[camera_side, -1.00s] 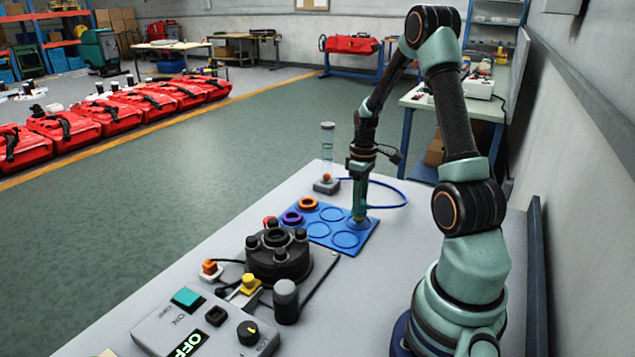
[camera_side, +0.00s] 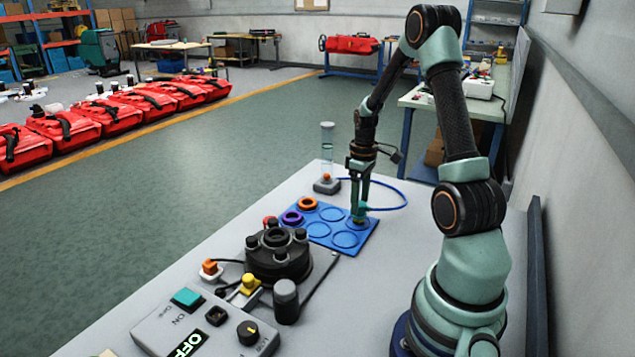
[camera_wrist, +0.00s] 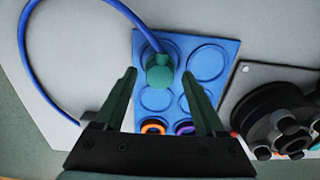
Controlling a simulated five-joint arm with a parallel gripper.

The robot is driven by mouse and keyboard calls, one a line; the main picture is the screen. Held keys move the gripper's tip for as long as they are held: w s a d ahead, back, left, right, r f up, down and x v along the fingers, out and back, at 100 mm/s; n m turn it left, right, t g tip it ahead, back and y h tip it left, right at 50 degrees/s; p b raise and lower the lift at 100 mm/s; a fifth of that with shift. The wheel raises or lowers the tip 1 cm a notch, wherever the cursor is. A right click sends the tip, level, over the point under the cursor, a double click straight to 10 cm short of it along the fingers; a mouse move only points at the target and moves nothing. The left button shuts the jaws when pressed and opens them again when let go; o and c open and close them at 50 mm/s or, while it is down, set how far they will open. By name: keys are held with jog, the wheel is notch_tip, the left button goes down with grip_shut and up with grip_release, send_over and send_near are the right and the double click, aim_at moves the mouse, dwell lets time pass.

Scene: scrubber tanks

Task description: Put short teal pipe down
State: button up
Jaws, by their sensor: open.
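The short teal pipe (camera_wrist: 160,72) stands on the blue tray (camera_wrist: 184,44), in a round spot at the tray's far right corner in the side view. My gripper (camera_side: 360,212) points straight down over that corner. In the wrist view its two fingers (camera_wrist: 159,76) are spread, one on each side of the pipe, with gaps between. The pipe appears upright and resting on the tray. In the side view the fingers hide most of it.
An orange ring (camera_side: 308,203) and a purple ring (camera_side: 292,217) sit on the tray's left side; its other round spots are empty. A blue hose (camera_wrist: 47,92) curves to the pipe's area. A black round fixture (camera_side: 277,262) and a control box (camera_side: 200,325) stand nearer.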

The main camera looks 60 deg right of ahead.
aim_at(360, 204)
notch_tip(360, 204, up, 11)
jog(key=w+a+r+t+h, duration=0.1)
jog(key=w+a+r, duration=0.15)
jog(key=a, duration=0.35)
jog(key=w+a+r+t, duration=0.1)
jog(key=a+r, duration=0.3)
jog(key=a, duration=0.2)
jog(key=s+a+r+t, duration=0.1)
jog(key=a, duration=0.7)
jog(key=s+a+t+y, duration=0.1)
jog(key=s+a+t, duration=0.1)
jog(key=a, duration=0.7)
jog(key=shift+s+r+t, duration=0.25)
jog(key=shift+r+t, duration=0.05)
jog(key=shift+r, duration=0.1)
